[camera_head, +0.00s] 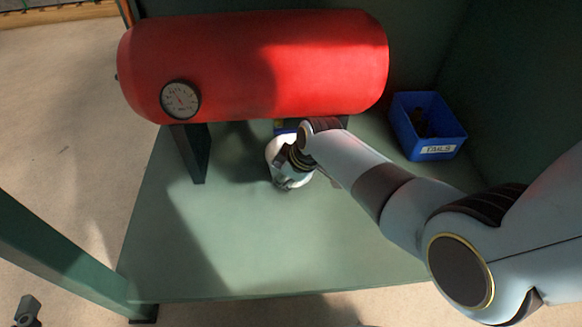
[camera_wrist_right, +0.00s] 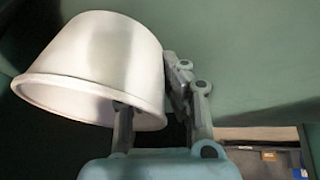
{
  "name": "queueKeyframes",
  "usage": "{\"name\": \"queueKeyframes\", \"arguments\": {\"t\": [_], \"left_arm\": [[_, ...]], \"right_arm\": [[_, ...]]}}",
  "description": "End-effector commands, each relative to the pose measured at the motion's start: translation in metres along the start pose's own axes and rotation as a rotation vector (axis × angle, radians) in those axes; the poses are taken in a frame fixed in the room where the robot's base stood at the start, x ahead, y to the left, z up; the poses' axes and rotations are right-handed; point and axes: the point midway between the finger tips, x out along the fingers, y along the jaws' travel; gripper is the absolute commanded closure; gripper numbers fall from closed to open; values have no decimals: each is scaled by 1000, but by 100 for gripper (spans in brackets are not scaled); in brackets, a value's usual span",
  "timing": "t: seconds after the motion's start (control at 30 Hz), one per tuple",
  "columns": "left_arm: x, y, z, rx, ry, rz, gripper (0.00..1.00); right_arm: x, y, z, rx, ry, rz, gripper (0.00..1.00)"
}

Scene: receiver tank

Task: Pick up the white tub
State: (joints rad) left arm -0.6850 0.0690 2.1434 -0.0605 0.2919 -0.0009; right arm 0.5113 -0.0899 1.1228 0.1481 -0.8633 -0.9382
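The white tub (camera_head: 274,150) is on the green surface below the red tank, partly hidden behind my right gripper (camera_head: 290,163). In the right wrist view the white tub (camera_wrist_right: 95,60) fills the left half, its wide rim facing the camera. My right gripper (camera_wrist_right: 160,75) straddles the tub's wall: one finger passes inside the rim, the other presses against the outside. The inner fingertip is hidden by the wall. The fingers look closed on the wall. A small dark grey part at the head view's lower left looks like my left gripper (camera_head: 27,310); its fingers cannot be made out.
The red tank (camera_head: 250,65) with a round gauge (camera_head: 180,100) stands on dark legs (camera_head: 192,152) above the tub. A blue bin (camera_head: 428,128) with a label stands to the right. A green post (camera_head: 60,255) crosses the lower left. The front green surface (camera_head: 240,250) is clear.

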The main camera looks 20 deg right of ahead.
Motion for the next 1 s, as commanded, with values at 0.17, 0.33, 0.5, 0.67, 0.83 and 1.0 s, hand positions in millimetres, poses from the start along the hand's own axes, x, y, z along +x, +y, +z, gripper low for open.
{"name": "queueKeyframes", "arguments": {"t": [0.17, 0.33, 0.5, 0.67, 0.83, 1.0], "left_arm": [[0, 0, 0, 0, -4, 0, 60], [-6, 0, 12, -7, -65, -1, 60], [-24, 2, 44, -20, -208, -1, 60], [-42, 2, 70, -33, -365, -1, 60], [-30, -3, 54, -41, -518, -1, 60], [-31, -6, 41, -47, -655, 4, 60]], "right_arm": [[-1, 1, -1, 0, 1, 1, 100], [-5, 2, -3, 0, 1, 2, 100], [-12, 3, -6, -1, 2, 3, 100], [-23, 5, -11, -1, 3, 4, 100], [-40, 3, -13, -1, 1, 2, 100], [-48, -13, 4, -1, 2, 3, 100]]}}
